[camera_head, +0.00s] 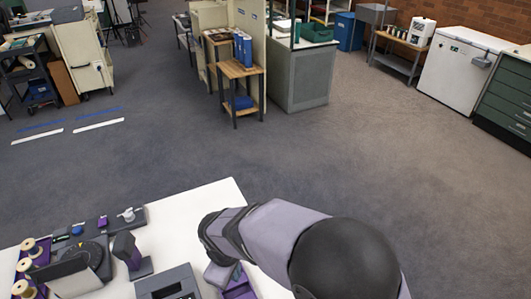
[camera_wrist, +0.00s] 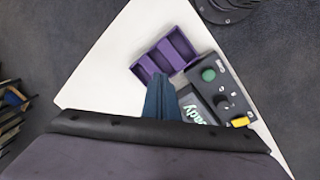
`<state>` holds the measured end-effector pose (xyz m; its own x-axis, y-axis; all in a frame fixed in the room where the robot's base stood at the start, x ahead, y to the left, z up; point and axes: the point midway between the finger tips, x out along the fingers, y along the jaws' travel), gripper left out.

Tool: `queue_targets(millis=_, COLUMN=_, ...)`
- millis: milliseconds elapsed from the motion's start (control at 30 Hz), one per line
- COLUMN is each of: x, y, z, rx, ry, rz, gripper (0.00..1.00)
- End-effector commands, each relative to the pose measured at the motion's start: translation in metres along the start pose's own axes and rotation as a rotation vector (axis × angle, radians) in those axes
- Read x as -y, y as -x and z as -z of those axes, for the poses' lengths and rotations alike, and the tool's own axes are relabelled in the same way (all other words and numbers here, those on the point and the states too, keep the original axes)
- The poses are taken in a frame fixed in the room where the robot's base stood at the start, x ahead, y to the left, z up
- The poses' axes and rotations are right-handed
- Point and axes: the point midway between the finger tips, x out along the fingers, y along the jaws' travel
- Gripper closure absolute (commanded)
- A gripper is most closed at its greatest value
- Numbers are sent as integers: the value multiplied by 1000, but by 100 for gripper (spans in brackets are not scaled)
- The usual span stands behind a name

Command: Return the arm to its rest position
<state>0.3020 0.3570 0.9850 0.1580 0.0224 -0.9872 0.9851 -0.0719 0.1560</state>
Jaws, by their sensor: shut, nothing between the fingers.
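My gripper (camera_wrist: 160,82) shows in the wrist view as dark blue fingers closed together, with nothing between them. It hangs over the white table (camera_wrist: 115,70), with its tips close to a purple divided tray (camera_wrist: 148,68) in the picture; I cannot tell the height between them. The tray looks empty. In the head view my arm reaches over the table's right part and hides much of it; part of the purple tray (camera_head: 240,290) shows below the arm.
A grey control box (camera_wrist: 222,95) with green, black and yellow knobs lies right of the tray, its screen partly hidden. The table's left side (camera_head: 185,228) holds spools (camera_head: 28,244), a dark stand (camera_head: 128,252) and a grey box (camera_head: 168,285). Open floor (camera_head: 260,160) lies beyond.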

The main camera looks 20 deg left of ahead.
Motion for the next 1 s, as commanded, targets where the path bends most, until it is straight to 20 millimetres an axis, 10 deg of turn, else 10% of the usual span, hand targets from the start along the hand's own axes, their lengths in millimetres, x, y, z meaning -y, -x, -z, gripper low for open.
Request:
queue_targets(millis=200, x=-64, y=20, z=-125, rx=57, ry=-461, rz=32, gripper=100)
queue_targets(millis=500, x=-59, y=43, z=-278, rx=117, ry=-1063, rz=72, gripper=100)
queue_targets(millis=700, x=-31, y=51, z=-334, rx=137, ry=-1351, rz=90, gripper=100)
queue_targets(millis=1000, x=-12, y=54, z=-356, rx=146, ry=-1499, rz=101, gripper=100)
